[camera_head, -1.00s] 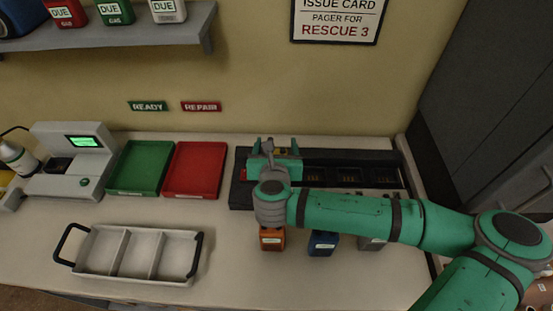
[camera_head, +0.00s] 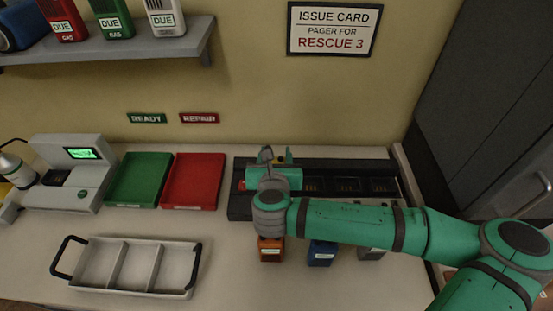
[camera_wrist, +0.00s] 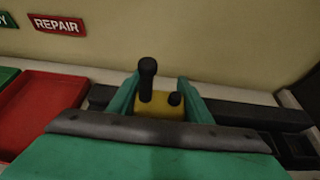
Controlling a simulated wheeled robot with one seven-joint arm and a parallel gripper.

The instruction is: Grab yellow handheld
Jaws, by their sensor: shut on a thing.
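The yellow handheld (camera_wrist: 158,104) shows between my two green fingers in the wrist view, with a black antenna and a black knob on top. My gripper (camera_wrist: 160,100) is shut on it. In the head view my gripper (camera_head: 271,165) is over the left part of the black charger rack (camera_head: 236,205), and only a little yellow shows there. The handheld's lower part is hidden, so I cannot tell whether it still touches its slot.
Orange (camera_head: 271,250), blue (camera_head: 321,253) and grey (camera_head: 371,254) units stand in front of the rack. Red (camera_head: 193,182) and green (camera_head: 139,180) trays lie left of it. A three-part white carrier (camera_head: 130,265) sits at front left. A shelf (camera_head: 150,50) hangs above.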

